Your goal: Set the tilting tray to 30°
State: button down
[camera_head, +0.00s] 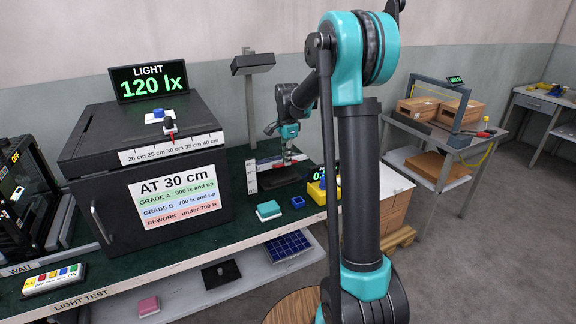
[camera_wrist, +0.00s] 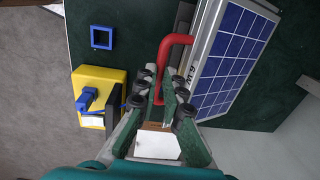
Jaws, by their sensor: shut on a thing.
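The tilting tray (camera_head: 284,178) stands on the green bench under the lamp, partly hidden by my arm. In the wrist view a blue solar panel (camera_wrist: 232,58) lies along the tray's edge (camera_wrist: 205,42). A red bent handle (camera_wrist: 166,62) sticks out from the tray's side. My gripper (camera_wrist: 166,92) is shut on the handle's lower end; it also shows small in the head view (camera_head: 288,156). The tray looks nearly flat in the head view, but I cannot read its angle. A white upright scale plate (camera_head: 251,176) stands left of the tray.
A yellow meter box (camera_wrist: 98,90) with a blue plug stands close to my gripper. A blue square frame (camera_wrist: 101,37) and a teal block (camera_head: 268,210) lie nearby. A lamp post (camera_head: 249,100) rises behind the tray. A black light-test box (camera_head: 150,165) is at left.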

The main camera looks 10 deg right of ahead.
jog(key=shift+w+a+r, duration=0.2)
jog(key=shift+w+r, duration=0.15)
jog(key=shift+w, duration=0.1)
jog(key=shift+w+a+r, duration=0.15)
jog(key=shift+w+r, duration=0.2)
jog(key=shift+w, duration=0.1)
jog(key=shift+r, duration=0.1)
jog(key=shift+a, duration=0.1)
jog(key=c, duration=1.6)
grip_release()
jog(key=shift+w, duration=0.2)
jog(key=shift+s, duration=0.1)
notch_tip(320, 180, up, 12)
jog(key=shift+s, duration=0.3)
